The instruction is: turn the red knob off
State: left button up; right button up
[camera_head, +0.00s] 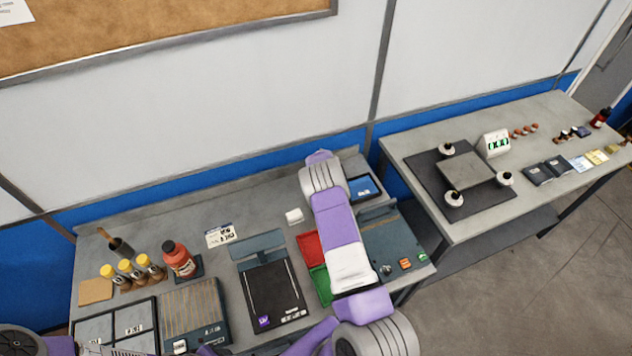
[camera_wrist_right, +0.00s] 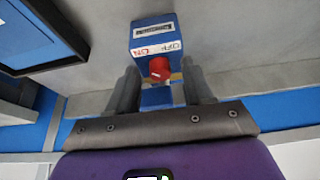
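In the right wrist view, the red knob (camera_wrist_right: 159,68) sticks out from the front of a small blue box (camera_wrist_right: 153,38). A white label on the box reads ON and OFF; I cannot tell which word the knob points at. My right gripper (camera_wrist_right: 160,80) is open, with one dark finger on each side of the knob. A gap shows between the fingers and the knob. In the head view, my right arm covers the knob and box. Part of my left arm shows at the lower left there; its gripper is not in view.
A framed blue screen (camera_head: 363,187) stands close to my right wrist. Red (camera_head: 309,247) and green (camera_head: 320,284) trays lie beside my right forearm. A red-orange bottle (camera_head: 179,260) and yellow-capped vials (camera_head: 131,270) stand at left. A second table (camera_head: 470,226) is at right.

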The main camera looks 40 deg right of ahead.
grip_shut()
jog(key=shift+w+a+m+h+b, duration=0.15)
jog(key=shift+m+h+b, duration=0.25)
jog(key=shift+m+b, duration=0.7)
jog(key=shift+m+g+h+b, duration=0.6)
jog(key=shift+m+b, duration=0.45)
jog(key=shift+m, duration=0.75)
jog(key=shift+a, duration=0.1)
jog(key=shift+r, duration=0.1)
jog(key=shift+o, duration=0.4)
grip_release()
